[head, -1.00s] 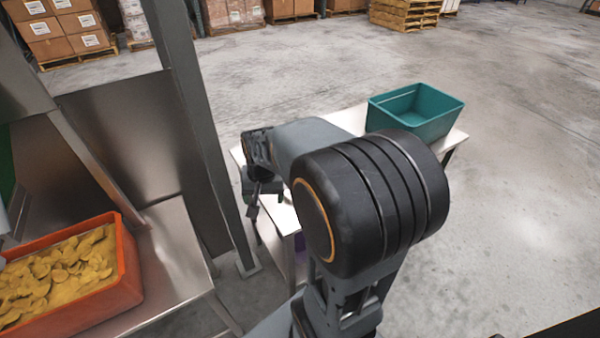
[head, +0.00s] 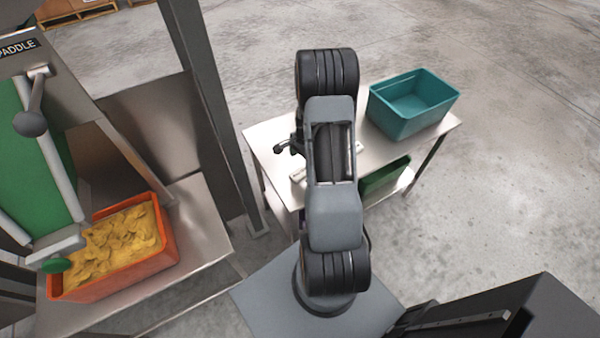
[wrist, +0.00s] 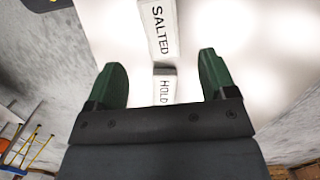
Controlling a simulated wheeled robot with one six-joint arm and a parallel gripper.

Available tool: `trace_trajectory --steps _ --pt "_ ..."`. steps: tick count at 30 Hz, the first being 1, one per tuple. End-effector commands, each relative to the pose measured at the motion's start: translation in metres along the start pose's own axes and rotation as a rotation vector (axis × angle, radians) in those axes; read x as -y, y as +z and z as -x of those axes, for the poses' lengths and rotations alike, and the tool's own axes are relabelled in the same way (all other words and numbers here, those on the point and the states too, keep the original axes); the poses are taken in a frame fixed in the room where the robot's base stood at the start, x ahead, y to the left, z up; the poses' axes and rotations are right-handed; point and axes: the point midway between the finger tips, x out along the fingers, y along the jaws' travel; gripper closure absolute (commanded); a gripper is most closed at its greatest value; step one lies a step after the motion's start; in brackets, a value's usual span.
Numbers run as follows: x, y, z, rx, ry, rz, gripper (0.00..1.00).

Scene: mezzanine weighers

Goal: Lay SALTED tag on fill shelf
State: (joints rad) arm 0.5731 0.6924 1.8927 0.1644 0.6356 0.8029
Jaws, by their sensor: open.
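In the wrist view the SALTED tag (wrist: 160,30), a white block with black letters, lies on the pale table top ahead of my gripper. A second tag reading HOLD (wrist: 164,86) lies nearer, between my fingers in the picture. My gripper (wrist: 162,62) is open, its two green fingers apart with nothing gripped. In the head view my arm reaches over the white table (head: 264,138) and hides most of the gripper and tags. A steel shelf (head: 205,225) at left holds an orange tub (head: 115,285) of yellow chips; I cannot tell if it is the fill shelf.
A teal bin (head: 410,112) stands at the table's right end. A green bin (head: 385,180) sits below the table top. A grey post (head: 205,90) stands between shelf and table. A PADDLE sign (head: 18,47) and a lever are at left.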

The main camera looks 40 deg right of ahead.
Motion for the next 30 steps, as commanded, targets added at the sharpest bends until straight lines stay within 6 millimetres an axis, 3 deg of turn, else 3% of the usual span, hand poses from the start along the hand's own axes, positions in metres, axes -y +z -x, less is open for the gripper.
trace_trajectory --steps 3,11,21,30 --pt "0.0 0.0 -0.016 0.002 0.002 0.0 0.22" --pt "0.0 0.0 -0.03 0.0 0.0 0.002 0.22" --pt "0.001 -0.003 -0.07 0.001 0.001 0.002 0.22" --pt "0.002 -0.003 -0.079 -0.001 -0.001 0.003 0.22"
